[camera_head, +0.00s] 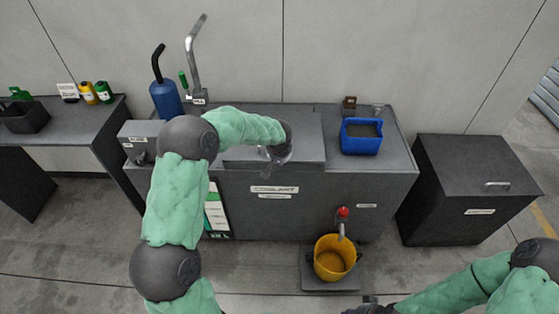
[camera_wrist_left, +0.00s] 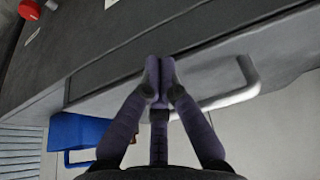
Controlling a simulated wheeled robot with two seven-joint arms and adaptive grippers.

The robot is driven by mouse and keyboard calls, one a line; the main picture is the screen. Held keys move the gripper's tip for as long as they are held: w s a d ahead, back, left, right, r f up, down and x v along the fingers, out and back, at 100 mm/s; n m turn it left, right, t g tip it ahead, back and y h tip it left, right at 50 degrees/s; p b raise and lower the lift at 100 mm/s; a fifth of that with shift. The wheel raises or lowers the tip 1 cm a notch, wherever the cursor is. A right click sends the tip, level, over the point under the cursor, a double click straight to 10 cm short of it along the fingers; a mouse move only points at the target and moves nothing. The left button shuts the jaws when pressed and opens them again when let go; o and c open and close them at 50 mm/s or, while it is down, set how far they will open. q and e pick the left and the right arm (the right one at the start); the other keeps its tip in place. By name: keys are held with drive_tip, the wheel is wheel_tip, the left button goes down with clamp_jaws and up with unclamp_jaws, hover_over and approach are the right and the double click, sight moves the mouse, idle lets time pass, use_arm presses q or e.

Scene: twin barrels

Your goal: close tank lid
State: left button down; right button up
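The coolant tank (camera_head: 330,195) is a dark grey cabinet in the middle of the head view. Its grey lid (camera_head: 308,140) lies flat or nearly flat on top; I cannot tell whether a small gap remains. My left gripper (camera_head: 276,160) is at the lid's front part and hides much of the handle. In the wrist view the left fingertips (camera_wrist_left: 159,72) are together over the lid's front edge. The pale bar handle (camera_wrist_left: 235,98) runs behind and beside the fingers, with no clear grip on it. My right gripper (camera_head: 368,304) is cut off at the bottom edge of the head view.
A blue bin (camera_head: 361,149) stands on the tank's top, right of the lid. A blue pump bottle (camera_head: 166,100) and a bent metal pipe (camera_head: 191,55) stand at the left. A yellow bucket (camera_head: 323,262) sits below the red valve (camera_head: 343,212). A dark chest (camera_head: 470,200) stands at the right.

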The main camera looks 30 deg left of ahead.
use_arm(q)
drive_tip(key=shift+s+d+f, duration=0.1)
drive_tip(key=shift+s+f, duration=0.05)
drive_tip(key=shift+f, duration=0.15)
drive_tip(key=shift+r, duration=0.1)
drive_tip(key=s+d+r+p, duration=0.3)
drive_tip(key=s+d+r, duration=0.1)
drive_tip(key=s+r, duration=0.35)
drive_tip(key=s+d+f+m+g+h, duration=0.1)
drive_tip(key=s+d+f+h, duration=0.2)
drive_tip(key=s+d+f, duration=0.35)
drive_tip(key=s+d+f+m+g+h, duration=0.15)
drive_tip(key=s+d+f, duration=0.25)
drive_tip(key=d+f, duration=0.45)
drive_tip(key=s+d+f+g+h, duration=0.1)
drive_tip(key=s+d+f, duration=0.3)
drive_tip(key=s+f, duration=0.7)
drive_tip(key=s, duration=0.3)
drive_tip(key=shift+s+f, duration=0.15)
